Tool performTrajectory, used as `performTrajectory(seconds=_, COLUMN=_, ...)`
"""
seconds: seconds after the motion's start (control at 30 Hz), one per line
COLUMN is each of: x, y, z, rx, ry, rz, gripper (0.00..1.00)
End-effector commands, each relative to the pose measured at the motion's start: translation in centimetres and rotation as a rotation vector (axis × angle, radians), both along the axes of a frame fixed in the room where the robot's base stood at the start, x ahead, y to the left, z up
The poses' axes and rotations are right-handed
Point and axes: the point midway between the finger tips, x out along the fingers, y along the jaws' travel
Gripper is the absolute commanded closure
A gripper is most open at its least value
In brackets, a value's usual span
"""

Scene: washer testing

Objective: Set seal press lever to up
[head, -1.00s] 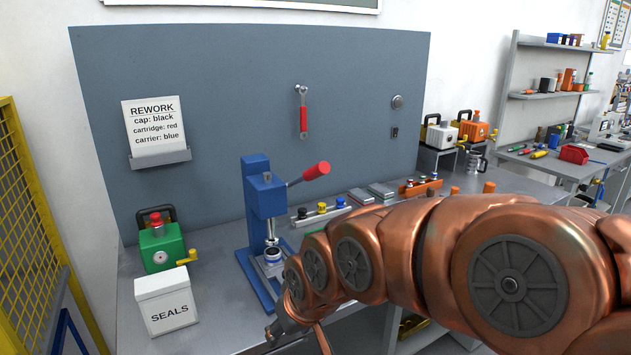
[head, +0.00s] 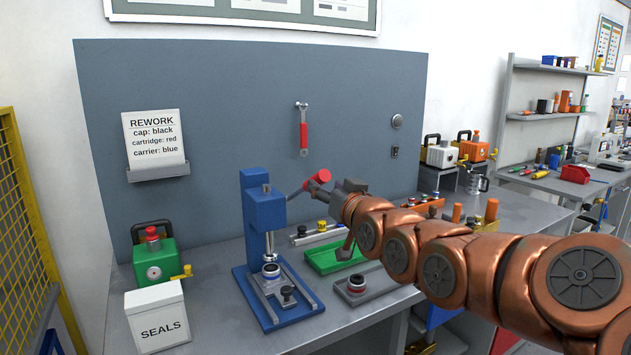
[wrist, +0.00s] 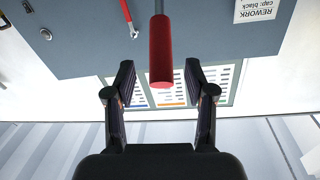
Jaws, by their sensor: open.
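The blue seal press (head: 262,215) stands on the bench. Its lever extends right and slightly upward from the press head to a red grip (head: 318,178). My gripper (head: 338,202) is just right of this grip, partly hidden by my arm in the head view. In the wrist view, my gripper (wrist: 160,78) is open, with its black fingers apart. The red grip (wrist: 161,50) lies between the fingertips, with its free end toward the palm and a visible gap on each side.
A white SEALS box (head: 157,316) and a green device (head: 154,258) stand left of the press. A green tray (head: 322,262) and a grey fixture (head: 372,284) lie right of it, under my arm. A grey panel (head: 230,110) with a hanging red wrench (head: 303,135) rises behind.

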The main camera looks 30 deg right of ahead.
Motion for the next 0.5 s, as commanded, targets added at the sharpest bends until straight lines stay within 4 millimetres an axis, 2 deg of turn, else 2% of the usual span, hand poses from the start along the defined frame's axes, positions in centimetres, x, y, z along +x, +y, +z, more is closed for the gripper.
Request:
performTrajectory(seconds=0.3, x=3.9, y=-0.6, z=0.1, rx=-0.002, ry=0.003, rz=0.002, gripper=0.45)
performTrajectory(seconds=0.5, x=5.4, y=-0.9, z=-0.1, rx=0.001, ry=0.006, rz=0.002, gripper=0.45)
